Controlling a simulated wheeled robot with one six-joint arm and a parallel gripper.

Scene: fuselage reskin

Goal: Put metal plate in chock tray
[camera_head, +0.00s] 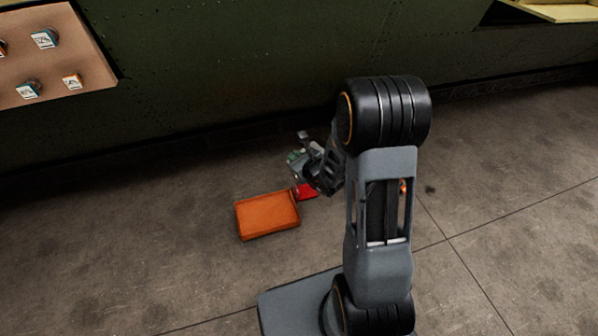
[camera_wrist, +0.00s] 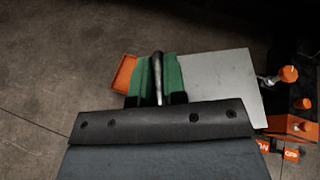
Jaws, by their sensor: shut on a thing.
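My gripper (camera_head: 303,168) is low over the floor, just beyond the upper right corner of the orange tray (camera_head: 267,216). In the head view the held piece is mostly hidden by the gripper. An orange patch (camera_wrist: 124,73) left of the jaws in the wrist view may be part of the tray.
A small red item (camera_head: 306,191) lies beside the tray. The wrist view shows a flat grey panel (camera_wrist: 222,82) and orange knobs (camera_wrist: 289,74) at right. The dark green fuselage wall (camera_head: 220,80) stands behind. Floor left of the tray is clear.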

